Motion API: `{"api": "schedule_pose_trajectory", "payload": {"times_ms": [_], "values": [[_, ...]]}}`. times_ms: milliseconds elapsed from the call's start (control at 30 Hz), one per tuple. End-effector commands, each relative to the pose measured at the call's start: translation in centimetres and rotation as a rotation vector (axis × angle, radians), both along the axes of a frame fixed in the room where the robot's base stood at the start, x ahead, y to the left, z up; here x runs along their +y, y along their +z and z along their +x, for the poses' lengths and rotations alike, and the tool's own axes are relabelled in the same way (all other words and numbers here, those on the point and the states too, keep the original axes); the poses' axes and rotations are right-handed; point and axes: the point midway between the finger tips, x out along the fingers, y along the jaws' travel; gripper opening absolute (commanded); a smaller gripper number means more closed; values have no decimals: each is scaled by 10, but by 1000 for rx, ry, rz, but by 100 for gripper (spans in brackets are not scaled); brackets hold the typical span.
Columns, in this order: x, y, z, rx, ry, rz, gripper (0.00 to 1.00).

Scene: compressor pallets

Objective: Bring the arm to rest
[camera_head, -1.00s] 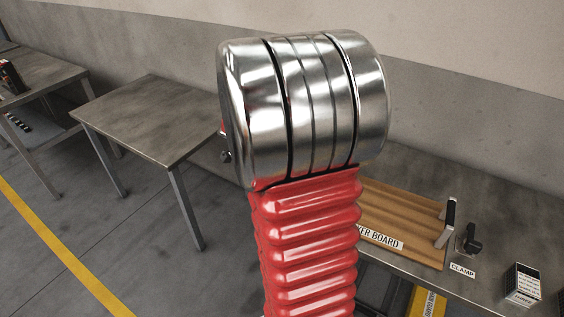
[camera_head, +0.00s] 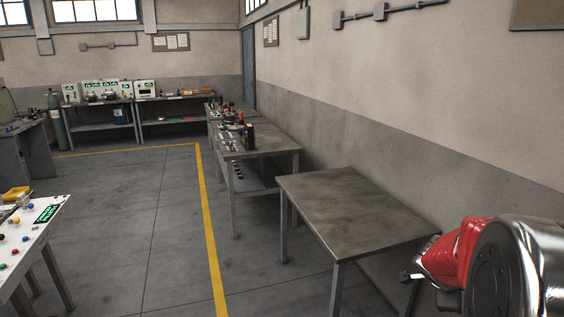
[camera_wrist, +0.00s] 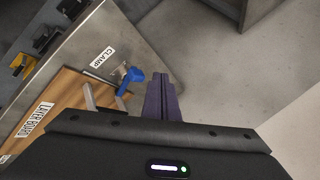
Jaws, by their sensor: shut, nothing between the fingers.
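My gripper (camera_wrist: 161,85) shows in the wrist view as two dark purple fingers pressed together, with nothing between them. It is over or near the corner of a bench (camera_wrist: 117,30), and I cannot tell its height. A blue-handled clamp (camera_wrist: 132,76) is just left of the fingers in that view. My red and silver arm (camera_head: 462,250) fills the lower right of the head view. The fingers are not clearly visible there.
A wooden board (camera_wrist: 67,96) with a label lies on the bench in the wrist view, near a CLAMP label (camera_wrist: 103,57). In the head view an empty metal table (camera_head: 345,205) stands left of my arm. Open floor (camera_head: 150,220) lies farther left, with a yellow line.

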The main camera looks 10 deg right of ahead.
Motion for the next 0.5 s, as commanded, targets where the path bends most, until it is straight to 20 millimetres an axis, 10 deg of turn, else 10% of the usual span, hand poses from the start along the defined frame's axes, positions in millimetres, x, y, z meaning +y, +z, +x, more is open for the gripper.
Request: {"api": "schedule_pose_trajectory", "payload": {"times_ms": [267, 500], "values": [[24, 19, 53, -124, 289, -65, 0], [87, 43, 86, -182, 598, -79, 0]]}}
